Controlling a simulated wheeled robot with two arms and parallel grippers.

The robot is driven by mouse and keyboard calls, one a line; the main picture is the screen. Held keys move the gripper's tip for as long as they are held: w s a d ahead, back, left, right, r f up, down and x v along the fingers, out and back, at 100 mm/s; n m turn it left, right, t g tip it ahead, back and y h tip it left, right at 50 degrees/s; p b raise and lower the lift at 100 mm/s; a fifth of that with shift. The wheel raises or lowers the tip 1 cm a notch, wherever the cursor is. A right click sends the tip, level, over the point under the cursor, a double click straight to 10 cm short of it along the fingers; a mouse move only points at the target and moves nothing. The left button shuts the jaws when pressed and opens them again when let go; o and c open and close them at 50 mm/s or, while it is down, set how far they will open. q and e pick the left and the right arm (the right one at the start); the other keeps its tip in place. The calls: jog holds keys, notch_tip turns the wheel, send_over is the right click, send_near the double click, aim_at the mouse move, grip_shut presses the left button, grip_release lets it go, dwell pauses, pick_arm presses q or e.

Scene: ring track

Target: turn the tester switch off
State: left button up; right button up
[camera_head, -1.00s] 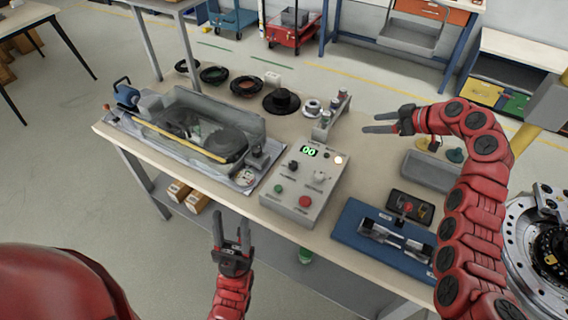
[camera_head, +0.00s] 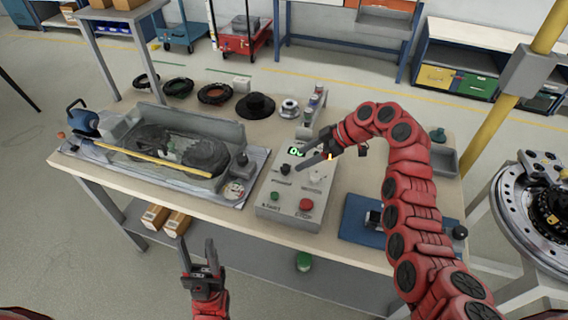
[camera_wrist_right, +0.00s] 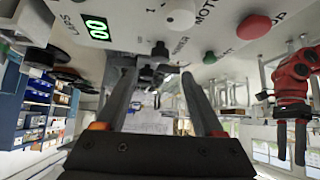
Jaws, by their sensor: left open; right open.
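The grey tester box (camera_head: 268,209) stands at the table's front edge. Its display (camera_head: 296,152) is lit green; the wrist view shows it reading 00 (camera_wrist_right: 97,28). Its face has a black knob (camera_head: 285,169), a pale knob (camera_head: 317,176), a red button (camera_head: 306,204) and a small green button (camera_head: 275,196). My right gripper (camera_head: 300,159) is open over the box, its fingers pointing left near the black knob. In the right wrist view, the black knob (camera_wrist_right: 160,52) lies just beyond the gap between the fingertips (camera_wrist_right: 159,75); contact is unclear. My left gripper (camera_head: 197,243) is open and empty before the table.
A blue mat (camera_head: 352,212) lies right, partly hidden by my right arm.

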aim_at(285, 167)
jog(key=p+x, duration=0.1)
jog(key=x, duration=0.7)
jog(key=shift+a+p, duration=0.1)
jog(key=shift+p, duration=0.25)
grip_shut()
